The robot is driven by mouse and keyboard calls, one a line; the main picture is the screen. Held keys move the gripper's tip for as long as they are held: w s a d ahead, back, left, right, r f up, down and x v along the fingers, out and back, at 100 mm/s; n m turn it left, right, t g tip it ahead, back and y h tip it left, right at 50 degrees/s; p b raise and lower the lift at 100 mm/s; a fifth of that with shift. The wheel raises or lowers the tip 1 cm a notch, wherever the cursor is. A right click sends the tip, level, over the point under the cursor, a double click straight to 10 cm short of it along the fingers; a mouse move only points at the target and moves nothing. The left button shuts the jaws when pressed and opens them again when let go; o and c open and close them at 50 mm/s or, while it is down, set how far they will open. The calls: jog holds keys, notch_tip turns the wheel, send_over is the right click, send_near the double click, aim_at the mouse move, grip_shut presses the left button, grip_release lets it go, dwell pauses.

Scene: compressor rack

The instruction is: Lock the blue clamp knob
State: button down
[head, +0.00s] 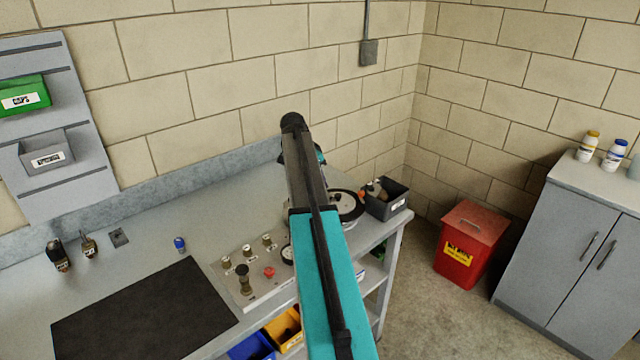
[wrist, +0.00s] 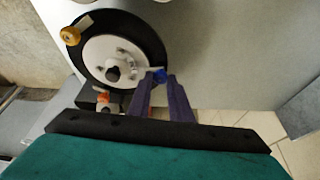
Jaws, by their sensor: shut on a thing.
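In the head view, part of the round plate (head: 347,207) shows to the right of my arm. My arm hides the gripper and the knob there.
A control panel (head: 268,298) with several knobs and a red button lies left of my arm. A dark mat (head: 143,308) covers the bench's front left. A grey bin (head: 388,200) stands at the bench's right end. A red bin (head: 470,246) is on the floor.

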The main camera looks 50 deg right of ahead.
jog(key=shift+w+m, duration=0.1)
jog(key=shift+m, duration=0.4)
jog(key=c, duration=1.6)
grip_release()
jog(key=b+v, duration=0.1)
jog(key=v, duration=0.6)
jog(key=b+v, duration=0.2)
jog(key=v, duration=0.4)
jog(key=shift+w+a+r, duration=0.1)
jog(key=shift+w+r, duration=0.15)
jog(key=shift+r, duration=0.15)
